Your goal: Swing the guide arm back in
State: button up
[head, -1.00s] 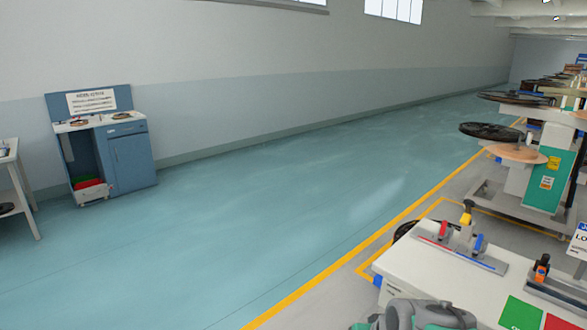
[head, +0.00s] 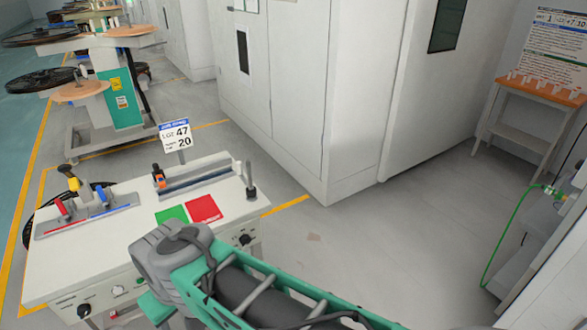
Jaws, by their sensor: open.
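A rewind station with a white bench top (head: 112,256) stands at the lower left in the head view. A long grey bar (head: 205,180) with an orange and black clamp (head: 158,178) lies along its back part, and a black knobbed post (head: 250,187) stands at its right end. I cannot tell for sure which part is the guide arm. My grey and green arm crosses the bottom of the view and hides part of the bench's front right. My gripper's fingers are not in view.
A blue-clamp and red-clamp fixture (head: 85,216) and green (head: 172,214) and red (head: 204,208) pads are on the bench. A sign (head: 176,136) reads 47 and 20. Another reel station (head: 119,90) stands behind. White cabinets (head: 298,100) line the back; grey floor (head: 345,240) is clear to the right.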

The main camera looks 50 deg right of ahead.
aim_at(238, 163)
jog(key=z, duration=1.1)
jog(key=k, duration=0.65)
jog(key=z, duration=0.3)
jog(key=i, duration=0.85)
jog(key=u, duration=0.65)
jog(key=i, duration=0.65)
jog(key=u, duration=0.65)
